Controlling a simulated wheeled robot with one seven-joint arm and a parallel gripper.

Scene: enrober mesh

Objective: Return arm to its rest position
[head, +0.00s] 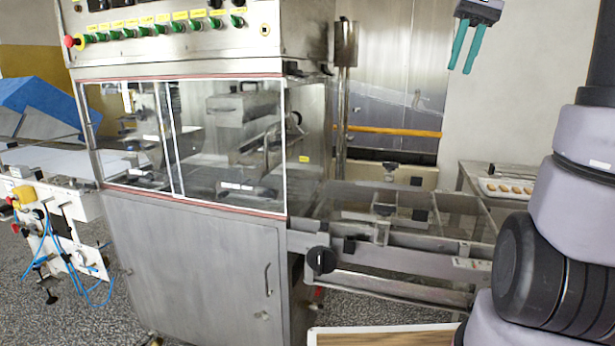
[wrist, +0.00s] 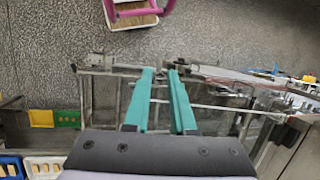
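My gripper (head: 460,70) hangs high at the top right of the head view, with its two teal fingers pointing down. The fingers are apart and nothing shows between them. In the wrist view the fingers (wrist: 160,73) also stand apart, with a clear gap and the machine's frame and floor far beyond. The gripper touches nothing. The enrober (head: 195,150) stands to the left, with clear guard panels. Its open outfeed frame (head: 395,260) extends right, below the gripper.
A wood-topped surface (head: 385,338) is at the bottom edge. Air around the gripper is clear.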

